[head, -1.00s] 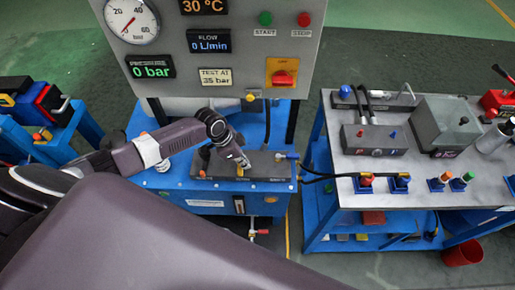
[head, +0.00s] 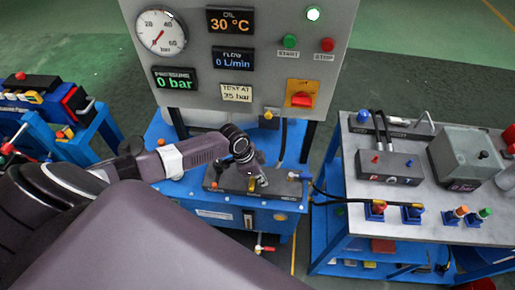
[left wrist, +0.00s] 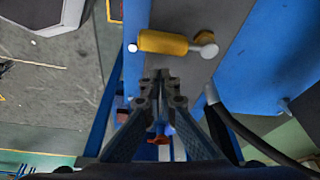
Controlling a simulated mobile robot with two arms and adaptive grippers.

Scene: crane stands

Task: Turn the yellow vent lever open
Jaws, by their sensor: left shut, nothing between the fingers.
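The yellow vent lever (left wrist: 165,42) lies across the top of the left wrist view, a thick yellow handle with a pale metal rod and ball end at its right. In the head view a small yellow part (head: 252,184), apparently the lever, shows on the dark manifold block (head: 218,181) by the gripper. My left gripper (left wrist: 161,76) is shut and empty, its fingertips just below the handle in the wrist picture, with a small gap between. In the head view my left gripper (head: 262,182) is over the block, partly hiding it. My right gripper is not in view.
The grey panel (head: 190,105) behind reads 0 bar, with a gauge and a red switch (head: 301,99). Black hoses run right to a second bench (head: 355,228) with a grey box (head: 465,155). A dark hose (left wrist: 235,125) passes right of the fingers in the wrist view.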

